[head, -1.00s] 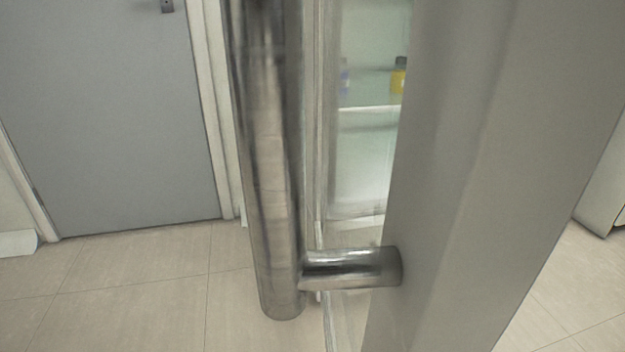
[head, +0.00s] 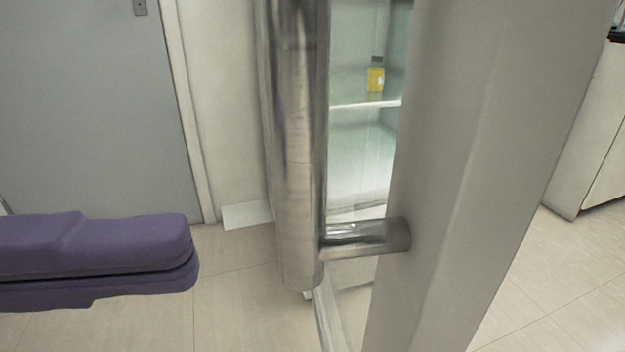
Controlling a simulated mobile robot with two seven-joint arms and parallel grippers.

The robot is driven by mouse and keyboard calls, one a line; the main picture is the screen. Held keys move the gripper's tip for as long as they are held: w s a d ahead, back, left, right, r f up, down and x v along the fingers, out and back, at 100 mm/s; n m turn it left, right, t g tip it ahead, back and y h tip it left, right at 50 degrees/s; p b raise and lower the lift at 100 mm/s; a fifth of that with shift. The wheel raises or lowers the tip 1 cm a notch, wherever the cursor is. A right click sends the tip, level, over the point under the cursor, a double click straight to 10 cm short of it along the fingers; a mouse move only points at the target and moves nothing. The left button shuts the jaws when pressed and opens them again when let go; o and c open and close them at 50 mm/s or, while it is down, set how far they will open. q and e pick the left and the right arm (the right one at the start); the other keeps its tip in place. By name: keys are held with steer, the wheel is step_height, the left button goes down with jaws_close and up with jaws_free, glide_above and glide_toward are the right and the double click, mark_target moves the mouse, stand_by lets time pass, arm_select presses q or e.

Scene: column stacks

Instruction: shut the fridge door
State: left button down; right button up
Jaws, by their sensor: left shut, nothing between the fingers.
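The fridge door (head: 480,180) stands open, its grey edge close in front of me on the right half of the head view. Its metal bar handle (head: 297,150) runs upright near the middle, joined to the door by a short post (head: 365,238). The lit fridge inside (head: 365,140) shows in the gap between handle and door edge. My left gripper (head: 192,262) comes in from the left, purple, shut and empty. It is left of the handle with a gap between them in the picture. My right gripper is not in view.
A yellow item (head: 375,79) stands on a shelf inside the fridge. A grey room door (head: 85,110) is at the back left. A pale cabinet (head: 590,140) stands at the right. The tiled floor (head: 235,310) is clear where it shows.

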mark_target(440, 227)
arm_select(q)
steer(key=d, duration=0.5)
steer(key=w+d, duration=0.1)
steer(key=d, duration=0.2)
steer(key=shift+w+d, duration=0.1)
steer(key=shift+d, duration=0.25)
